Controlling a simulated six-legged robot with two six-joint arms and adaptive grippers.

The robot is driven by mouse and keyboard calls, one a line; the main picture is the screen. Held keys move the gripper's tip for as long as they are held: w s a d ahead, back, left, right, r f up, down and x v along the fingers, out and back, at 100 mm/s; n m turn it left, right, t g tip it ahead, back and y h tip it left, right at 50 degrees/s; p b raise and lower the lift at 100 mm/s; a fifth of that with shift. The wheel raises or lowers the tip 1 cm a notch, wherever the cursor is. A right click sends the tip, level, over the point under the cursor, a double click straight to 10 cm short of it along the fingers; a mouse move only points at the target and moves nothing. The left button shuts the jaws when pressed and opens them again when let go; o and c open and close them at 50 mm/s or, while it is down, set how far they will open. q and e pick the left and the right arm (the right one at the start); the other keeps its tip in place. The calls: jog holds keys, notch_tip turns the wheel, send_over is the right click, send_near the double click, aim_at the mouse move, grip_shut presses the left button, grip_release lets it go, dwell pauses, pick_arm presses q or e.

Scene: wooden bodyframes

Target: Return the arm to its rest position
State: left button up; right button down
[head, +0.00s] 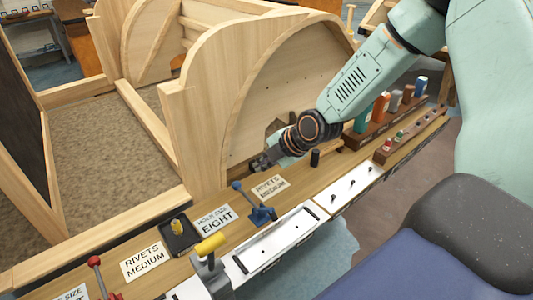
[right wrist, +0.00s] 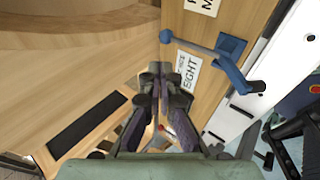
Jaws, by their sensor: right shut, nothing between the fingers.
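My right arm comes in from the upper right in the head view. My right gripper (head: 262,162) is just above the wooden bench, in front of the arched wooden frame (head: 185,105). In the right wrist view the gripper's fingers (right wrist: 163,82) are drawn together and empty. The bench and the sign reading "EIGHT" (right wrist: 187,70) show beyond them. My left gripper does not show in either view.
Along the bench stand a blue lever tool (head: 258,208), a yellow-handled tool (head: 210,262), a red-knobbed lever (head: 97,268) and a black tray (head: 179,236). A rack of coloured cylinders (head: 381,107) stands at the right. Open carpet (head: 90,150) lies at left.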

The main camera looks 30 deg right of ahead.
jog(key=shift+p+v, duration=0.8)
jog(key=shift+v, duration=0.2)
jog(key=shift+w+f, duration=0.1)
jog(key=s+a+f+m+g, duration=0.1)
jog(key=s+a+f+m, duration=0.1)
jog(key=s+f+m, duration=0.1)
jog(key=s+a+f+m+g, duration=0.1)
jog(key=s+a+f+m, duration=0.2)
jog(key=s, duration=0.3)
jog(key=s+a+f+m+g, duration=0.1)
jog(key=s+a+f+m, duration=0.2)
jog(key=s+f, duration=0.2)
jog(key=shift+a+m+g+h, duration=0.15)
jog(key=shift+m+g+h, duration=0.15)
jog(key=shift+m+h, duration=0.1)
jog(key=s+a+f+m+g+h, duration=0.1)
jog(key=s+f+m+g, duration=0.3)
jog(key=s, duration=0.6)
jog(key=s+a+f+m+h, duration=0.1)
jog(key=s+m, duration=0.5)
jog(key=s, duration=0.3)
notch_tip(320, 180, down, 8)
jog(key=b, duration=0.8)
